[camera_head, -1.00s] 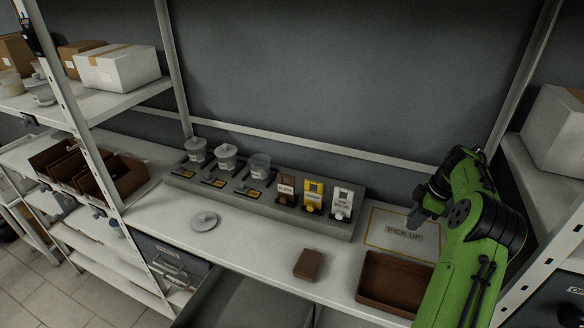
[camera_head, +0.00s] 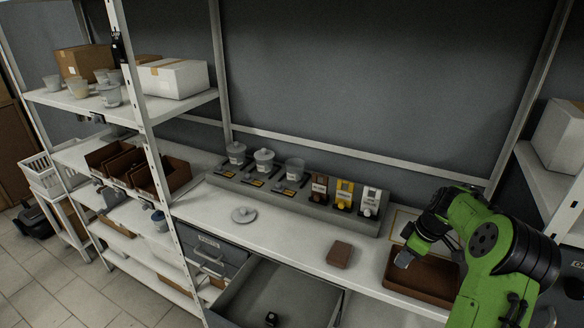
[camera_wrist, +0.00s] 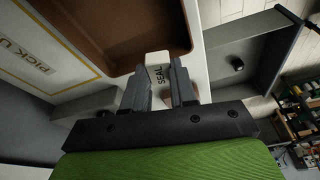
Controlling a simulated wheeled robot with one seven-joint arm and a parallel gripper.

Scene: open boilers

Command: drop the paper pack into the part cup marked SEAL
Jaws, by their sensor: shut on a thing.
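My gripper (camera_head: 404,259) is above the left part of a brown tray on the counter. In the wrist view my gripper (camera_wrist: 160,93) is shut on a small white paper pack (camera_wrist: 157,62) printed SEAL. The pack is hidden or too small to tell in the head view. Three part cups stand in a row on the grey rack: a left cup (camera_head: 237,155) and a middle cup (camera_head: 264,161) with lids on, and a right cup (camera_head: 295,169) that looks lidless. Their labels are too small to read. A loose grey lid (camera_head: 243,214) lies on the counter before them.
The brown tray (camera_head: 394,286) sits at the counter's right, beside a brown block (camera_head: 340,254). A drawer (camera_head: 297,297) is open below the counter. A shelf post (camera_head: 136,80) rises at left.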

